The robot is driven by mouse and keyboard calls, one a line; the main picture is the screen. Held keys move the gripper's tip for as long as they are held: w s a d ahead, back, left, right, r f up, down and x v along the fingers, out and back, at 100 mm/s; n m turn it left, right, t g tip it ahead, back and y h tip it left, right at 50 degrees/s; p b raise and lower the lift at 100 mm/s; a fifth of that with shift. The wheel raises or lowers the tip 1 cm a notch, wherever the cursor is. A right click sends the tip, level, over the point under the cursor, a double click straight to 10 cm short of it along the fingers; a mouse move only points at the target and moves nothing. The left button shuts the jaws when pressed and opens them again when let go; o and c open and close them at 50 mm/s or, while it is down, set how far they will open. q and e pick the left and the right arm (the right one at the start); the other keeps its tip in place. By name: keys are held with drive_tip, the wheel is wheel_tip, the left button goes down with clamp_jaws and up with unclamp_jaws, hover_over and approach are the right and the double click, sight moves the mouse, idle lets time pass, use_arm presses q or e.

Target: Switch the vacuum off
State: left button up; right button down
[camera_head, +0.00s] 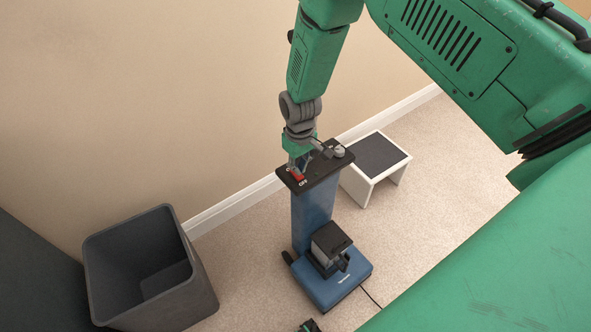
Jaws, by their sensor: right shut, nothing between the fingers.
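The vacuum is an upright blue unit (312,212) with a wide blue base on the carpet and a black panel (331,169) on top. A red switch (297,176) sits near the front left end of the panel, with small white lettering beside it. My right gripper (298,170) points down at the panel from above. Its fingers are shut and empty, right at the red switch and partly covering it. I cannot tell whether they touch it, or which way the switch is set. A grey knob (339,151) stands at the panel's far right end.
A dark grey open bin (200,290) stands at the left by the wall. A white step stool (362,187) with a dark top is behind the vacuum to the right. A black cord (371,297) runs from the base. Open carpet lies to the right.

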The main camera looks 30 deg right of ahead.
sight(301, 176)
drive_tip(key=shift+a+r+p, duration=0.25)
drive_tip(key=shift+r+p, duration=0.3)
drive_tip(key=shift+r, duration=0.45)
drive_tip(key=shift+r+p, duration=0.3)
drive_tip(key=shift+r, duration=0.05)
drive_tip(key=shift+d+r+p, duration=0.25)
drive_tip(key=shift+r+p, duration=0.3)
drive_tip(key=shift+r, duration=0.05)
drive_tip(key=shift+d+r+p, duration=0.2)
drive_tip(key=shift+r+p, duration=0.35)
drive_tip(key=shift+r, duration=0.15)
drive_tip(key=shift+a, duration=0.35)
